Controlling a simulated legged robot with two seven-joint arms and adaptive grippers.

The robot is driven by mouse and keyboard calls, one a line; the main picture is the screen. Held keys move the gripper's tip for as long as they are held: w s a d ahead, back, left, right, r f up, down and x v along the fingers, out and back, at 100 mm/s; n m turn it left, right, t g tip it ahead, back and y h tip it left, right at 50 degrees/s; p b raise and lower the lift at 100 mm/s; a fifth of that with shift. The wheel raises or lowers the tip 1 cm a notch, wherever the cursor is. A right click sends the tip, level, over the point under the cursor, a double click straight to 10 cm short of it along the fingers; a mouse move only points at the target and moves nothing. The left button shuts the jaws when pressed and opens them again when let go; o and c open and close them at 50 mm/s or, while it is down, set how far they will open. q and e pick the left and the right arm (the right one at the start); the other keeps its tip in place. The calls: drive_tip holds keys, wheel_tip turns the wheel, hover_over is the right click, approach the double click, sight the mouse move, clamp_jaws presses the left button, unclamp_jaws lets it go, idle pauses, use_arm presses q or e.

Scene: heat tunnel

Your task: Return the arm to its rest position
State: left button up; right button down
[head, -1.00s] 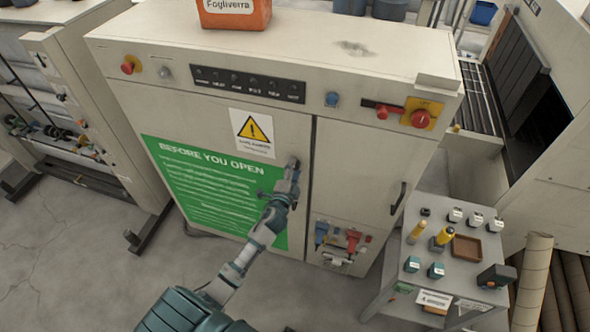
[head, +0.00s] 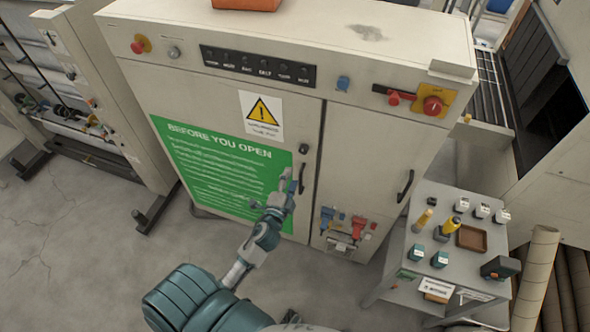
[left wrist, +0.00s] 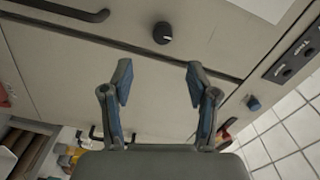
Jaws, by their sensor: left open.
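My left arm reaches up from the bottom of the head view. Its left gripper (head: 286,180) is in front of the cabinet's left door, below a small black knob (head: 304,148) and beside a black door handle (head: 301,178). In the left wrist view the left gripper (left wrist: 158,82) has its two blue-padded fingers spread wide with nothing between them. The knob (left wrist: 162,32) is beyond the fingertips, apart from them, and the handle (left wrist: 60,10) is at the upper left. My right gripper is in neither view.
The beige cabinet (head: 375,155) stands close ahead, its doors looking shut, with a green notice (head: 225,170) on the left one. A grey cart (head: 465,275) with tools stands at the right, cardboard tubes (head: 535,280) beside it. Floor (head: 80,240) is clear at the left.

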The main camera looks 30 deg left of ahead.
use_arm(q)
drive_tip(key=shift+s, duration=0.2)
idle(0.4)
drive_tip(key=s+d+f+n+g+h, duration=0.1)
drive_tip(key=s+f+g, duration=0.2)
drive_tip(key=f, duration=0.9)
drive_tip(key=s+d+f+n+g+h, duration=0.1)
drive_tip(key=s+d+f+n+g, duration=0.15)
drive_tip(key=f, duration=0.85)
drive_tip(key=s+f+g+h, duration=0.1)
drive_tip(key=s+f+g, duration=0.15)
drive_tip(key=f, duration=0.95)
drive_tip(key=s+d+f+n+g, duration=0.3)
drive_tip(key=s+f+g, duration=0.1)
drive_tip(key=s+f, duration=1.05)
drive_tip(key=s+f+n+g, duration=0.1)
drive_tip(key=s+f, duration=0.1)
drive_tip(key=s, duration=0.5)
drive_tip(key=s+d+f+n+g+h, duration=0.1)
drive_tip(key=s+f+g, duration=0.1)
drive_tip(key=s, duration=0.5)
drive_tip(key=s+d+f+n+g, duration=0.1)
drive_tip(key=s+f, duration=0.2)
drive_tip(key=s, duration=0.4)
drive_tip(key=shift+d+f, duration=0.2)
drive_tip(key=shift+f, duration=0.2)
